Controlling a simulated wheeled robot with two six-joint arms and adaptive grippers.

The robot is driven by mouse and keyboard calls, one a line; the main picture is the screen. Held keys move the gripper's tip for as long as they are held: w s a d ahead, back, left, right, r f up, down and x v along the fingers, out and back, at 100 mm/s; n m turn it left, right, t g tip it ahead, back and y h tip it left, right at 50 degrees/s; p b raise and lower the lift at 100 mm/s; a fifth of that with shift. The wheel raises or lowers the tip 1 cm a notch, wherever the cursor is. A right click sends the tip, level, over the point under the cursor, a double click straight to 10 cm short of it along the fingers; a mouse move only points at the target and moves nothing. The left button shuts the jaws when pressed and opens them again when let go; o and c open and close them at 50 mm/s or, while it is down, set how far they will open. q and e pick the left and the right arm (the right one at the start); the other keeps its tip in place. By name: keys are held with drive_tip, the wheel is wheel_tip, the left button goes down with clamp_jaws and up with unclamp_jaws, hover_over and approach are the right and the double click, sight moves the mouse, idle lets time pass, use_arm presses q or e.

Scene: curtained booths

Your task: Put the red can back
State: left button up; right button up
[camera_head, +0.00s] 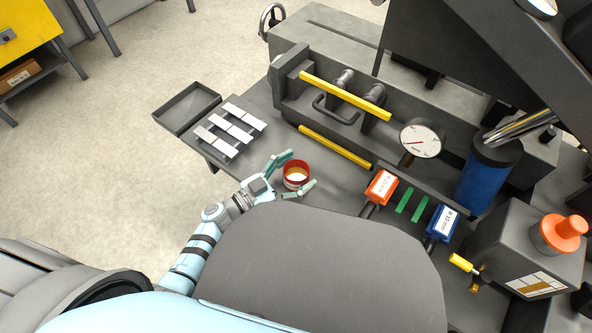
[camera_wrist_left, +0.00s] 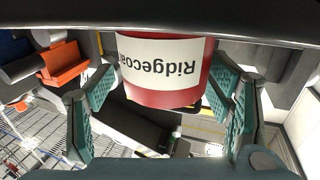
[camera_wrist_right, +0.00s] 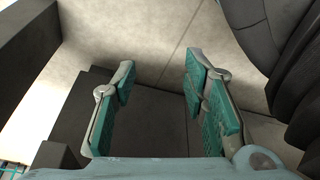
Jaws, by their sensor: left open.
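The red can (camera_head: 296,176) stands on the grey machine bench, with a white label and an open top. It also shows in the left wrist view (camera_wrist_left: 168,75), its label reading upside down. My left gripper (camera_head: 292,172) is open with its green-padded fingers on either side of the can; in the left wrist view gaps show between can and pads, and the can lies beyond the fingertips or between them. My right gripper (camera_wrist_right: 160,85) is open and empty over a grey surface in the right wrist view; it is hidden in the head view.
Left of the can are metal blocks (camera_head: 230,131) and a grey tray (camera_head: 187,106). Behind it runs a vice-like machine with yellow bars (camera_head: 335,146) and a gauge (camera_head: 420,140).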

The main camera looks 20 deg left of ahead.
use_arm(q)
drive_tip(key=p+v, duration=0.2)
drive_tip(key=v, duration=1)
use_arm(e)
drive_tip(key=shift+g, duration=0.3)
drive_tip(key=s, duration=0.2)
drive_tip(key=s+d, duration=0.1)
drive_tip(key=shift+s+d+f, duration=0.1)
drive_tip(key=shift+s+f, duration=0.3)
